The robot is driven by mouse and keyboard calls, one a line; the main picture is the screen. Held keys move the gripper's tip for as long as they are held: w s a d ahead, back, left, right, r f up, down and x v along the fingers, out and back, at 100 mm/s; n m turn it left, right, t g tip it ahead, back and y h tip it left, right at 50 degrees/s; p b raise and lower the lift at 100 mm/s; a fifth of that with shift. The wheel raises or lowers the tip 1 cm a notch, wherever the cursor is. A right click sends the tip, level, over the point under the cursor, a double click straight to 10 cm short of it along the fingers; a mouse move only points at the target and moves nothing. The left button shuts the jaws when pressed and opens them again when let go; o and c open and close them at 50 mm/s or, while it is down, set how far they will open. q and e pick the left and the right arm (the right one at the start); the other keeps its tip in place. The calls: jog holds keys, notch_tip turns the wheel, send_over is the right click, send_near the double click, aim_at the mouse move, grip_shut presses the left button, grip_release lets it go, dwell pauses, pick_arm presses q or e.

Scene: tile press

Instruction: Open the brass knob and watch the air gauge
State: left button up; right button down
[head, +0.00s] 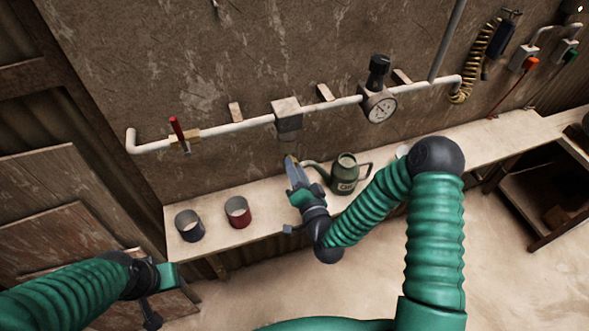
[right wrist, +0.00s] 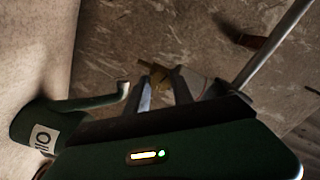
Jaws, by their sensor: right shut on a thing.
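The brass knob (right wrist: 158,76) shows at the fingertips of my right gripper (right wrist: 163,92) in the right wrist view, and the gripper is shut on it. In the head view my right gripper (head: 291,162) reaches up beneath the grey box (head: 287,114) on the white wall pipe. The knob is hidden there by the fingers. The air gauge (head: 380,108), a round white dial, sits on the pipe to the right of the box. Its needle is too small to read. My left gripper (head: 158,292) is low at the left, away from the bench; its fingers are unclear.
A green oil can (head: 344,176) stands on the bench (head: 265,222) just right of my right gripper. A red-handled valve (head: 179,133) is on the pipe. A coiled yellow hose (head: 474,62) hangs at right.

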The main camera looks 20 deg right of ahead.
jog(key=shift+s+f+n+b, duration=0.1)
jog(key=shift+f+n+b, duration=0.15)
jog(key=shift+n, duration=0.6)
jog(key=shift+s+f+n+b, duration=0.1)
jog(key=shift+n+b, duration=0.1)
jog(key=shift+n, duration=0.65)
jog(key=c, duration=1.4)
grip_release()
jog(key=shift+o, duration=1.4)
jog(key=shift+w+r, duration=0.1)
jog(key=shift+r, duration=0.1)
